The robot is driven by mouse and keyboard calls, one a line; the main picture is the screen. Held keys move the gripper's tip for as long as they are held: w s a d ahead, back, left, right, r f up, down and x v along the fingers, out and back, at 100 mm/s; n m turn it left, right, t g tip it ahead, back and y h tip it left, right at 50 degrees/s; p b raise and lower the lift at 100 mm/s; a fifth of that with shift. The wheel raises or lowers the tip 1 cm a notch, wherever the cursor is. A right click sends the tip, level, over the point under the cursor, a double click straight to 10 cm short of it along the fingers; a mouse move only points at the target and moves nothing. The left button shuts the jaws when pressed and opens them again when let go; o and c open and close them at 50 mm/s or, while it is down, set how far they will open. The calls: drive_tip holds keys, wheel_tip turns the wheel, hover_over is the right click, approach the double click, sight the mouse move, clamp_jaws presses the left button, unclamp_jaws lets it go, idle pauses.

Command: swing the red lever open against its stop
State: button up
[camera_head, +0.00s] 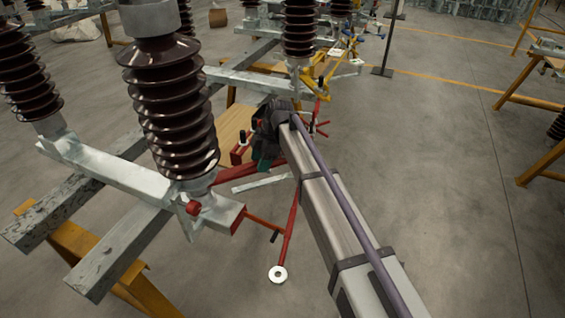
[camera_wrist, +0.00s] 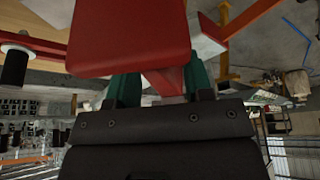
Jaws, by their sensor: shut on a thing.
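My gripper (camera_head: 264,162) is at the end of the grey arm in the middle of the head view, beside the nearest brown insulator. In the wrist view, its two teal fingers (camera_wrist: 160,85) are shut on a narrow red piece of the lever (camera_wrist: 163,80). A broad red plate (camera_wrist: 130,35) fills the space just in front of them. In the head view, a red bar (camera_head: 236,173) runs from the insulator's base toward the fingers, and my wrist hides part of the grip. I cannot tell how far the lever is from its stop.
A thin red rod (camera_head: 289,233) with a pale ring (camera_head: 277,274) hangs left of my arm. The ribbed insulator (camera_head: 175,110) stands on a grey beam (camera_head: 120,172) at the left. Yellow trestles (camera_head: 95,262) stand below.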

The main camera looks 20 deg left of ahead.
drive_tip(key=shift+w+a, duration=0.2)
drive_tip(key=shift+a, duration=0.05)
drive_tip(key=o, duration=1.3)
drive_tip(key=p+v, duration=1)
drive_tip(key=shift+r, duration=0.35)
